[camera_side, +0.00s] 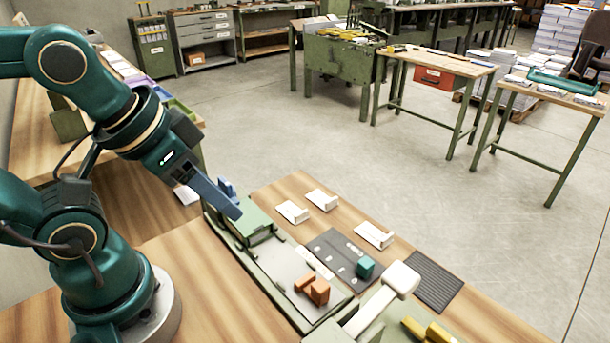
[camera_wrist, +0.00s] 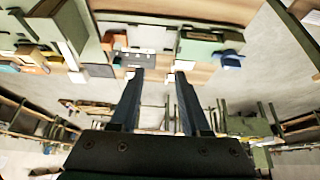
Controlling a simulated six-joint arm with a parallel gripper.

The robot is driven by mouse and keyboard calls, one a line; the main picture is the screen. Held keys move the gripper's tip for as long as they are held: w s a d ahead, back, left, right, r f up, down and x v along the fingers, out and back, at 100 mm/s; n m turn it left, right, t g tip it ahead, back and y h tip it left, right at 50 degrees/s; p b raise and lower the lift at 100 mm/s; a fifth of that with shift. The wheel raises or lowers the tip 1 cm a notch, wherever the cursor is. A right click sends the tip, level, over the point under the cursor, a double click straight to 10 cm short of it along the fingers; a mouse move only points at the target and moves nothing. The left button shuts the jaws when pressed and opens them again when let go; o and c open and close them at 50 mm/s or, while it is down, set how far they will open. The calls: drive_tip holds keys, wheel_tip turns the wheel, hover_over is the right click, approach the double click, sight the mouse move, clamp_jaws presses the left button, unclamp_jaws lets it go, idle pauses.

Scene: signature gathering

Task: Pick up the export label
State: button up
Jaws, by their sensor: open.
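No label's print is readable, so I cannot tell which piece is the export label. Three white pieces lie along the bench's far edge in the side view: a left one (camera_side: 292,212), a middle one (camera_side: 321,199) and a right one (camera_side: 374,236). My gripper (camera_side: 234,210) is left of them, above or beside the green block (camera_side: 249,226); the exact height is unclear. In the wrist view, my gripper (camera_wrist: 158,76) has its two fingers well apart, with nothing visible held between them.
A dark mat (camera_side: 335,252) bears a teal block (camera_side: 365,267). Orange blocks (camera_side: 313,288) sit on a grey plate (camera_side: 279,267). A white-headed lever (camera_side: 402,277) rises in front. A blue part (camera_side: 227,187) stands near my gripper. A black ribbed pad (camera_side: 434,281) lies right.

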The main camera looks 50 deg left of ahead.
drive_tip(key=w+d+r+t+h, duration=0.1)
drive_tip(key=w+d+r+t, duration=0.15)
drive_tip(key=w, duration=0.65)
drive_tip(key=w+d+r+t, duration=0.1)
drive_tip(key=w+d+t, duration=0.15)
drive_tip(key=w, duration=0.65)
drive_tip(key=w+d+f+m, duration=0.1)
drive_tip(key=w+d+f, duration=0.15)
drive_tip(key=f, duration=0.35)
drive_tip(key=m+g, duration=0.1)
approach(391, 241)
drive_tip(key=shift+w+a+r+h, duration=0.1)
drive_tip(key=shift+w+a+h, duration=0.3)
drive_tip(key=shift+w, duration=0.1)
drive_tip(key=shift+d+f, duration=0.1)
drive_tip(key=shift+f, duration=0.25)
drive_tip(key=shift+d+f, duration=0.1)
drive_tip(key=shift+f, duration=0.05)
drive_tip(key=shift+x, duration=2.3)
